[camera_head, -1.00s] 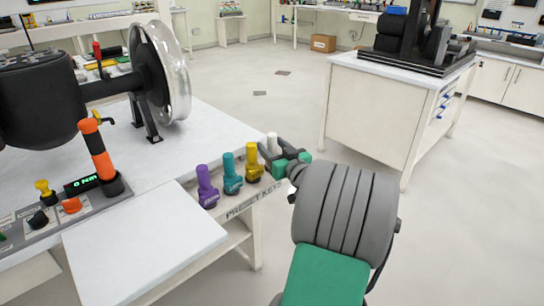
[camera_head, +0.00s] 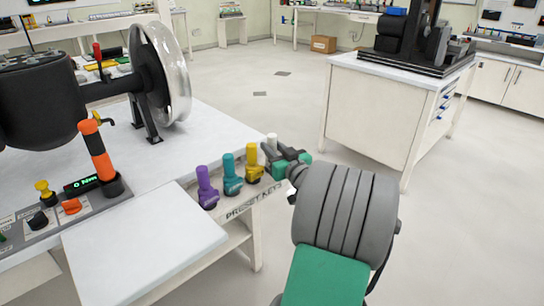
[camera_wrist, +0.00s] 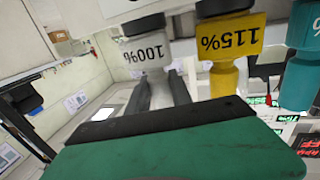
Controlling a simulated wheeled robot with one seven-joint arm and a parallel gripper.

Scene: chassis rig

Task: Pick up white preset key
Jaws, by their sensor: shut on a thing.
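The white preset key (camera_head: 272,139) stands at the right end of the row of keys on the preset-key shelf in the head view. In the wrist view the white key (camera_wrist: 147,50) carries the label "100%". My gripper (camera_head: 275,155) is at this key, with its dark fingers closed around it. In the wrist view the two fingers of my gripper (camera_wrist: 160,92) reach up to the key's body. The key's lower part is hidden behind the fingers in the head view.
A yellow key (camera_head: 252,162) labelled "115%" stands close beside the white one. A teal key (camera_head: 231,175) and a purple key (camera_head: 206,188) stand further left.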

